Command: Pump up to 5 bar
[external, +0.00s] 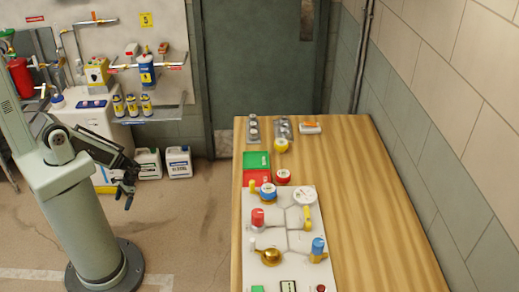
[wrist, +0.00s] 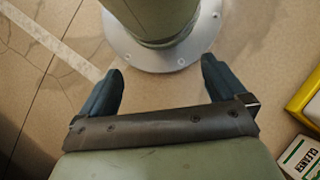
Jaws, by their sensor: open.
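A white panel (external: 286,215) lies on the wooden table, bearing a round white-faced gauge (external: 304,196), a red knob (external: 257,217), a blue knob (external: 318,246), a brass-coloured round part (external: 270,257) and a blue-topped part (external: 267,190). The gauge reading is too small to tell. A small red button (external: 321,288) is at the panel's near edge. My gripper (external: 129,193) hangs left of the table, well apart from the panel. In the wrist view my gripper (wrist: 160,90) is open and empty, with floor and my base between and beyond its fingers.
The wooden table (external: 385,230) has a clear right half. A green box (external: 256,163), a red round part (external: 283,176) and a yellow one (external: 280,145) stand behind the panel. White jugs (external: 178,161) stand on the floor near a shelf (external: 160,115). Floor lies between arm and table.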

